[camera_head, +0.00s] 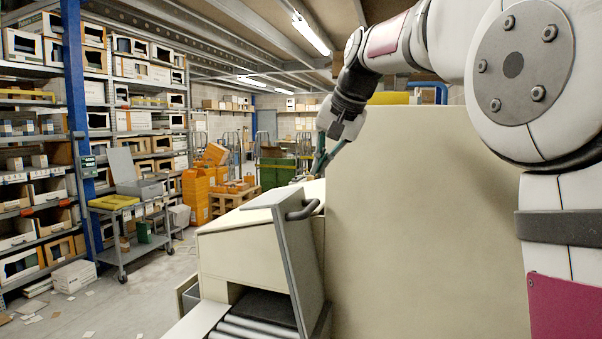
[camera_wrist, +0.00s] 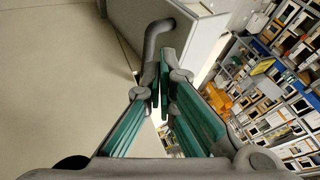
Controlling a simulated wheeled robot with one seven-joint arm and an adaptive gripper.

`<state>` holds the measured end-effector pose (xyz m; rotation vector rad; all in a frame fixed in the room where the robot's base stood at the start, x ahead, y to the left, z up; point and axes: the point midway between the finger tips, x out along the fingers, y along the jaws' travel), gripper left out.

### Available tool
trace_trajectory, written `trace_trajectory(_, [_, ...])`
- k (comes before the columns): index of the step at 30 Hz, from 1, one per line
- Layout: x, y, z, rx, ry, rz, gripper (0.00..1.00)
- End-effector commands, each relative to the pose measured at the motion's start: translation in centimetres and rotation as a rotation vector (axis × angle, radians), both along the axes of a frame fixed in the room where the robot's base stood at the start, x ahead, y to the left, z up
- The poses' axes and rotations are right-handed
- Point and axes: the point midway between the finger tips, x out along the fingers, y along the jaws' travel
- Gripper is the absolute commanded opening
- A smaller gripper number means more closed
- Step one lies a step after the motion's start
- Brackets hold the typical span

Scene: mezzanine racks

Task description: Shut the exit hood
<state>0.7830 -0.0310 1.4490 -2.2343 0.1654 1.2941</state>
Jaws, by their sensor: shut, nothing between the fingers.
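The exit hood (camera_head: 300,262) is a pale panel with a grey edge on the beige machine in the head view. It stands tilted outward, with the opening and rollers showing beside its lower part. Its grey curved handle (camera_head: 303,210) is near the top. My gripper (camera_head: 322,165) is above and slightly right of the handle, pointing down. In the wrist view my gripper (camera_wrist: 166,78) is shut and empty, its green finger pads close together. The handle (camera_wrist: 152,48) lies just beyond and left of the fingertips there, beside the hood (camera_wrist: 195,35). I cannot tell whether they touch.
The machine's tall beige side (camera_head: 420,220) stands right of the hood. Rollers (camera_head: 250,325) run out at its lower front. A grey trolley (camera_head: 135,225), orange crates (camera_head: 200,190) and loaded racks (camera_head: 40,150) stand at the left. The floor between is mostly clear.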

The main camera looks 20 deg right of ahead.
Motion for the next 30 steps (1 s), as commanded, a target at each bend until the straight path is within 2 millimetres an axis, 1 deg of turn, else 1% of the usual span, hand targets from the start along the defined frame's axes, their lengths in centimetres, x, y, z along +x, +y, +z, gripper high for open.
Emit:
trace_trajectory(14, [4.5,1.6,-7.6,0.0,0.006,0.002,0.0])
trace_trajectory(18, [5.7,3.4,-7.9,0.0,0.002,0.005,0.0])
trace_trajectory(21, [6.3,4.1,-8.1,-0.001,0.001,0.003,0.0])
trace_trajectory(25, [6.7,4.6,-8.3,-0.001,0.002,0.002,0.0])
trace_trajectory(30, [6.8,4.8,-8.3,-0.001,0.001,0.002,0.0])
